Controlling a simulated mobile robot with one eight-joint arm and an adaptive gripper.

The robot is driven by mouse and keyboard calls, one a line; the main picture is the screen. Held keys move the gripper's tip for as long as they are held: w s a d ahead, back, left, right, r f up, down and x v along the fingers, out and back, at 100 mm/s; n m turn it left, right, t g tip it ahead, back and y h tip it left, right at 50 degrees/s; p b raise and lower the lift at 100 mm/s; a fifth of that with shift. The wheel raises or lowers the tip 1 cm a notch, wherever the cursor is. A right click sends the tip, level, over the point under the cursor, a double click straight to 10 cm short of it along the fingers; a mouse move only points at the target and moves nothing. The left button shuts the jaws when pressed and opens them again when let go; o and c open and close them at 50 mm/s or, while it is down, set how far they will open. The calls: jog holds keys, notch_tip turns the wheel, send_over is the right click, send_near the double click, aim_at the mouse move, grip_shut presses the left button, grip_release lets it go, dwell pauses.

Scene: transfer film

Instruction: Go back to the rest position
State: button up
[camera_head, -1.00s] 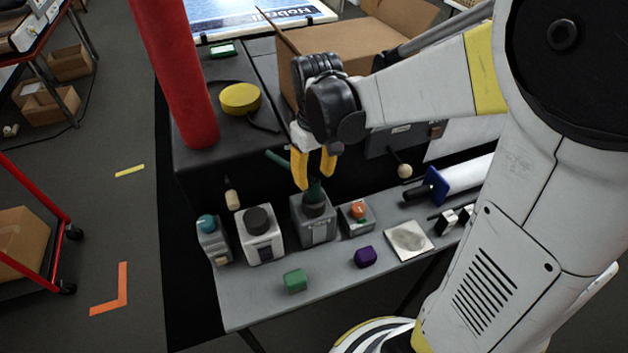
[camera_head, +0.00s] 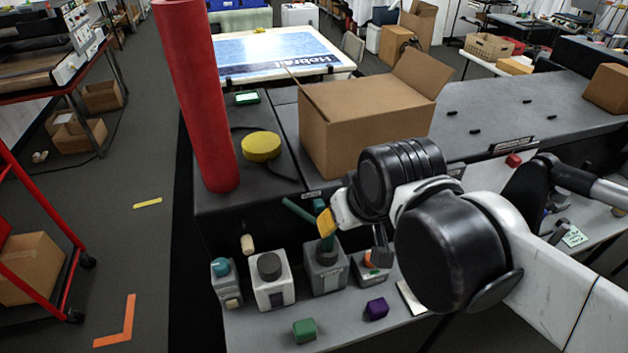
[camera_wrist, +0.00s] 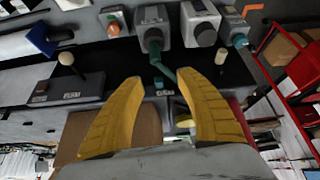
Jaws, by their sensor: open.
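My gripper (camera_head: 330,219) has yellow fingers and is partly hidden behind my black wrist joint in the head view. It is above the row of control boxes, close to the teal lever (camera_head: 298,209). In the wrist view, my gripper (camera_wrist: 160,76) shows two yellow fingers spread apart. The teal lever (camera_wrist: 164,72) shows in the gap between them, with its grey box (camera_wrist: 152,27) beyond. I cannot tell whether a finger touches the lever. Nothing is held.
The grey shelf holds a teal-knobbed box (camera_head: 226,284), a white box with a black knob (camera_head: 271,284), a green cube (camera_head: 304,330) and a purple cube (camera_head: 376,309). Behind stand a red roll (camera_head: 198,95), a yellow disc (camera_head: 261,146) and an open carton (camera_head: 366,130).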

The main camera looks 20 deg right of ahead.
jog(key=shift+s+a+f+t, duration=0.1)
jog(key=shift+s+f+t, duration=0.05)
jog(key=shift+s+t, duration=0.55)
jog(key=shift+w, duration=0.1)
notch_tip(320, 180, down, 13)
jog(key=b, duration=1.3)
jog(key=shift+f, duration=0.1)
dwell(0.3)
